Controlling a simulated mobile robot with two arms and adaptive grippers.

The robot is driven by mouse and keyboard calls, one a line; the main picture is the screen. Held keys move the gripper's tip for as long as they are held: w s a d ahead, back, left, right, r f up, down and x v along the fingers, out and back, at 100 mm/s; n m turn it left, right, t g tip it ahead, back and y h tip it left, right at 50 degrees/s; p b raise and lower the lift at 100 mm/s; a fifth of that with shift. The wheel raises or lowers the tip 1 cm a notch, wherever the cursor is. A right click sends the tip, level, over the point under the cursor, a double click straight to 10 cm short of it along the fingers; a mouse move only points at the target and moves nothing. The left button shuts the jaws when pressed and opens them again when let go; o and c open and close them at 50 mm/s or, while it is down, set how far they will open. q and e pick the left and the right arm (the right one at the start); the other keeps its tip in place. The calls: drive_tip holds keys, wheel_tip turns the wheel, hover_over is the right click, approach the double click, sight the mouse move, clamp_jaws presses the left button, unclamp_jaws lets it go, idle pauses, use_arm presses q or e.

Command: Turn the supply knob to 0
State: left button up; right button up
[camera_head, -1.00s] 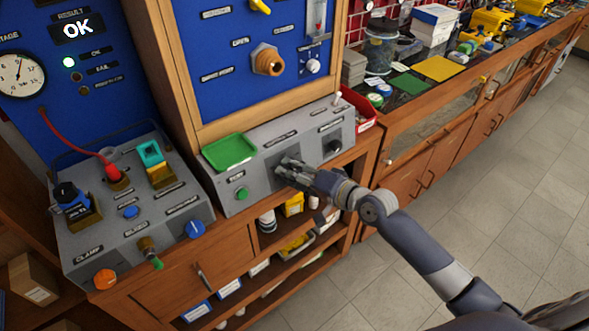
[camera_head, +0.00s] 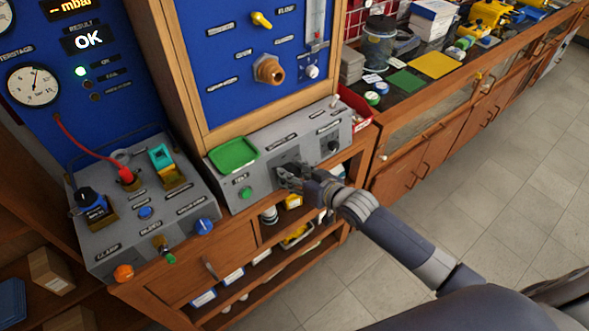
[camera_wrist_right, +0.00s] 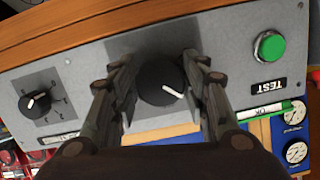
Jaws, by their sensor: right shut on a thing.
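A large black knob (camera_wrist_right: 160,84) with a white pointer line sits on the grey sloped panel (camera_head: 268,161). My right gripper (camera_head: 284,174) is at this knob, in front of the panel. In the right wrist view its two fingers (camera_wrist_right: 158,65) lie on either side of the knob, shut on it. The pointer line aims to the lower right in that view. The knob's scale and label are hidden, so I cannot read its name or setting. A smaller black knob (camera_wrist_right: 36,103) with scale marks stands apart on the same panel. My left gripper is not in view.
A green button (camera_wrist_right: 269,47) marked TEST is beside the held knob. A green tray (camera_head: 233,154) lies on the panel's left part. A grey clamp box (camera_head: 140,236) stands further left. A red bin (camera_head: 356,116) is at the panel's right end. Open floor lies at right.

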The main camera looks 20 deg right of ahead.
drive_tip(key=n+h+p, duration=0.1)
drive_tip(key=n, duration=0.3)
drive_tip(key=shift+p, duration=0.3)
drive_tip(key=n+t, duration=0.1)
drive_tip(key=n, duration=0.2)
drive_tip(key=shift+f+h, duration=0.1)
drive_tip(key=shift+h, duration=0.2)
drive_tip(key=n, duration=0.3)
drive_tip(key=shift+t+h, duration=0.3)
drive_tip(key=shift+n+h+b, duration=0.3)
drive_tip(key=shift+n+b, duration=0.3)
drive_tip(key=shift+n, duration=0.8)
drive_tip(key=shift+t, duration=0.3)
drive_tip(key=o, duration=1.1)
drive_tip(key=v, duration=1.2)
drive_tip(key=shift+d, duration=0.1)
